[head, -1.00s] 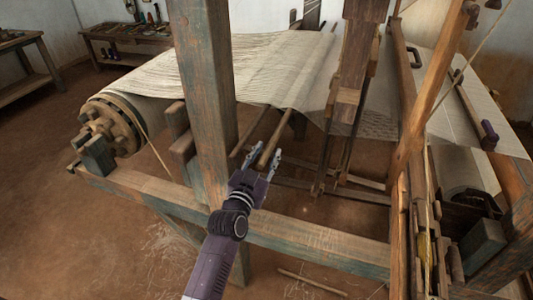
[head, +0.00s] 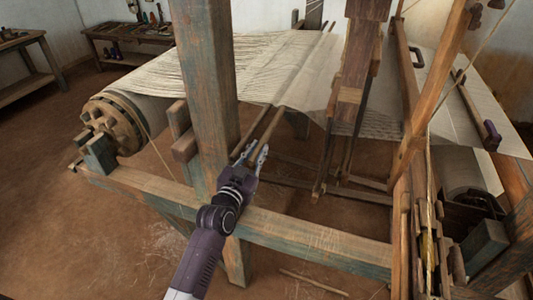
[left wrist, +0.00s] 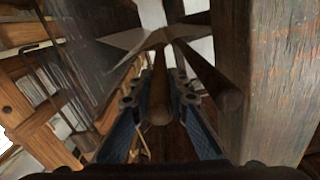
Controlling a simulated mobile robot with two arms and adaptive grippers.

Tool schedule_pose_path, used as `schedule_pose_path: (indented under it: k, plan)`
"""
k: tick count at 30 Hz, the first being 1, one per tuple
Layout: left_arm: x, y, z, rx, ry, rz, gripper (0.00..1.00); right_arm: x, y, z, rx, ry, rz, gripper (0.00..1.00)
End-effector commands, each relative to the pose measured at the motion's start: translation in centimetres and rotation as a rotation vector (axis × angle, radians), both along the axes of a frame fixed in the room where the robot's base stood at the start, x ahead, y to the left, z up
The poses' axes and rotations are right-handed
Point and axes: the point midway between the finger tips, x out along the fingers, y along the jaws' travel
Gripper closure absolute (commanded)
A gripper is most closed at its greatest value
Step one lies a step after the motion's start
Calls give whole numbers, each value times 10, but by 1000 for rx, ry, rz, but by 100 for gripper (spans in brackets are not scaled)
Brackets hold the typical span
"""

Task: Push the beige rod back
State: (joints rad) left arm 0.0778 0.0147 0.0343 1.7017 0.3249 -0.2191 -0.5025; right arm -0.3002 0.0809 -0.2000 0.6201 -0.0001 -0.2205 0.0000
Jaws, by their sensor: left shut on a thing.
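Two slender rods stick out side by side from the near edge of the pale warp on the loom, just right of the front post. The beige rod (head: 268,131) is the right one of the pair. My left gripper (head: 253,152) is shut on its near end, one finger on each side. In the left wrist view the rod's round end (left wrist: 159,114) sits between my fingers (left wrist: 159,92). The neighbouring rod (head: 250,131) is apart on the left in the head view; it shows on the right in the wrist view (left wrist: 222,88). My right gripper is out of view.
The thick front post (head: 207,90) stands close left of my gripper. A low frame beam (head: 300,236) runs under my arm. Hanging wooden levers (head: 340,130) are to the right. The warp (head: 240,75) spreads behind, from the beam roller (head: 115,125).

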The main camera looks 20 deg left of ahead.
Motion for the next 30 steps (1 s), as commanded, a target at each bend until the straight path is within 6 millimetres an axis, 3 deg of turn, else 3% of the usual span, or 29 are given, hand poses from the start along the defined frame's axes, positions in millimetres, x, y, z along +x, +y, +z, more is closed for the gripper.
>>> schedule_pose_path:
  k: [11,12,17,30]
  plan:
    - [0,10,0,1,1,2,100,-1,0,-1,0,2,0,62]
    - [0,10,0,1,0,3,83,-1,0,-1,0,2,0,62]
    - [0,10,0,1,1,2,67,-1,0,-1,1,1,0,62]
    - [0,10,0,1,0,3,67,-1,1,-1,1,0,-1,62]
